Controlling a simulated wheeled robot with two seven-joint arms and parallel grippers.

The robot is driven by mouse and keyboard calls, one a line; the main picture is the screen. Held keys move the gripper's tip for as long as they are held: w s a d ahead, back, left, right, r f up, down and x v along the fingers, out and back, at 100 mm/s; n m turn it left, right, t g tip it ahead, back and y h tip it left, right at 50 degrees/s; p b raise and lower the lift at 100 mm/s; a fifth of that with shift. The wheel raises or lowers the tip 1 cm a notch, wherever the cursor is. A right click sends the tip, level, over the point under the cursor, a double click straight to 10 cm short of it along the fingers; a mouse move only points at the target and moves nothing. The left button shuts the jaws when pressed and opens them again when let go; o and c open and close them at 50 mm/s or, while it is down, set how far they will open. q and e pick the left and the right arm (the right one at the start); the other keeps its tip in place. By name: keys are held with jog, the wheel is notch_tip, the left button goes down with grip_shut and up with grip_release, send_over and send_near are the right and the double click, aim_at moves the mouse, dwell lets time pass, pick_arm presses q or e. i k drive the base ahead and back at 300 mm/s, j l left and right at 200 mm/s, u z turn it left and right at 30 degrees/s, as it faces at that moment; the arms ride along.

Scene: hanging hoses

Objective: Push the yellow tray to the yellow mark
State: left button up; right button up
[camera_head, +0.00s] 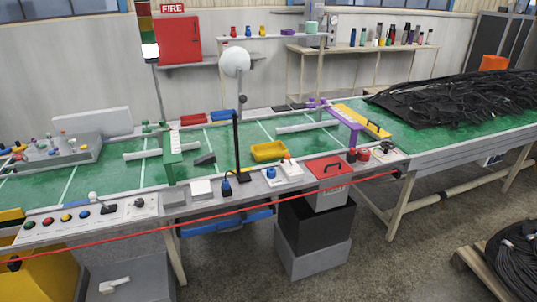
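The yellow tray (268,151) is a small shallow open bin on the green conveyor-like surface (225,158), right of the middle of the picture. It stands between the green gate-like frame (176,145) on its left and the purple one (345,118) on its right. Neither of my grippers is in view.
A black upright post (236,145) stands just left of the tray. Control boxes and a red-lidded box (327,167) line the near edge. A red rope (210,217) runs across the front. Black hoses (460,95) cover the right end. Green surface left of the tray is partly clear.

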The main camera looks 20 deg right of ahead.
aim_at(263, 152)
jog(key=i+j+z, duration=0.65)
jog(key=i+j, duration=0.15)
jog(key=i, duration=0.1)
